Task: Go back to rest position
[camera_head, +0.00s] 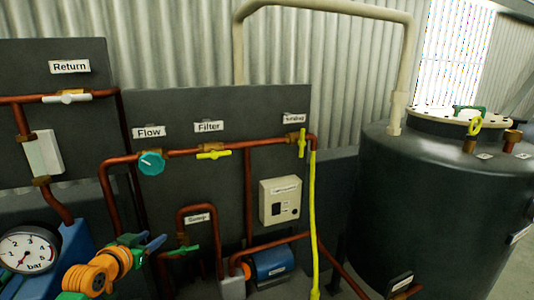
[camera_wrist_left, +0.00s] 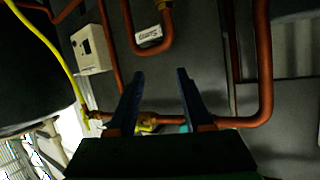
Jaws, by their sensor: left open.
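My left gripper (camera_head: 153,246) is at the lower left of the head view, on an orange and green wrist, in front of the dark panel. In the left wrist view its two dark blue fingers (camera_wrist_left: 160,75) stand apart with nothing between them. A copper pipe with a yellow valve handle (camera_wrist_left: 146,125) shows behind the fingers. The Sump label (camera_wrist_left: 148,37) and a bent copper pipe lie beyond the tips. In the head view a green valve handle (camera_head: 180,251) is just right of the gripper; I cannot tell the gap in depth. My right gripper is not in view.
A pressure gauge (camera_head: 27,249) is at the lower left. The panel carries a teal Flow knob (camera_head: 151,163), a yellow Filter handle (camera_head: 213,155) and a control box (camera_head: 280,201). A yellow hose (camera_head: 313,225) hangs beside it. A large dark tank (camera_head: 435,205) stands at right.

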